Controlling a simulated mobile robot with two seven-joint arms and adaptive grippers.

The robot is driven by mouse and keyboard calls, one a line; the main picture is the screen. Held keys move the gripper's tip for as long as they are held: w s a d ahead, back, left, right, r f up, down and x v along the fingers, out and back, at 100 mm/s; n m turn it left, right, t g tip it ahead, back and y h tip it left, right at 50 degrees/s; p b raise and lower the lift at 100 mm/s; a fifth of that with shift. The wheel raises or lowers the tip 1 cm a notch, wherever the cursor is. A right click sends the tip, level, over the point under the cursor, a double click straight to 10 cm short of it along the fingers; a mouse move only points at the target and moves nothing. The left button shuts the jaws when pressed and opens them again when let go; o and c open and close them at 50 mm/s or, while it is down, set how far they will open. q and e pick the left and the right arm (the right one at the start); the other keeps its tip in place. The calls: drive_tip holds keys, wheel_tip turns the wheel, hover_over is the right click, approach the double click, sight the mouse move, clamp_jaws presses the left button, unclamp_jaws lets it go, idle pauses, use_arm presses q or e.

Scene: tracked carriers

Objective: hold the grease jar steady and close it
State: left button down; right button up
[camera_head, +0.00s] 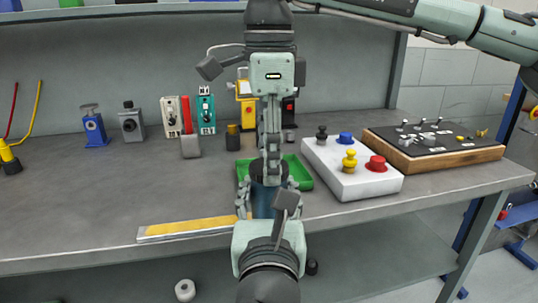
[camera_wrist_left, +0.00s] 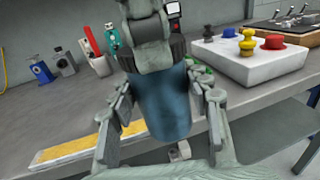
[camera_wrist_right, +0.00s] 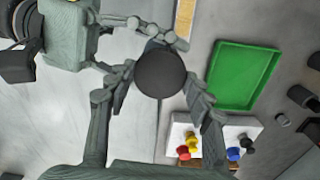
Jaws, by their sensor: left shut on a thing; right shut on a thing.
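The grease jar is a blue cylinder (camera_head: 262,205), upright near the bench's front edge; it also shows in the left wrist view (camera_wrist_left: 163,105). My left gripper (camera_head: 267,193) comes from the front, shut on the jar's sides with a finger on each side. My right gripper (camera_head: 270,170) points straight down over the jar's top, shut on the dark round lid (camera_wrist_right: 160,74), which shows between its fingers in the right wrist view. The lid is in line with the jar. The fingers hide the seam, so I cannot tell whether the lid is seated.
A green tray (camera_head: 304,178) lies just behind the jar. A white box with coloured knobs (camera_head: 345,182) and a wood-sided switch panel (camera_head: 440,155) stand to the right. A yellow strip (camera_head: 190,228) lies at the front left.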

drive_tip(key=m, duration=0.6)
drive_tip(key=shift+m, duration=0.4)
drive_tip(key=o, duration=1.3)
drive_tip(key=shift+r, duration=2.25)
drive_tip(key=shift+c, duration=0.5)
wheel_tip(320, 180, up, 4)
drive_tip(key=n, duration=0.3)
drive_tip(key=shift+f+n, duration=0.25)
drive_tip(key=shift+n, duration=0.05)
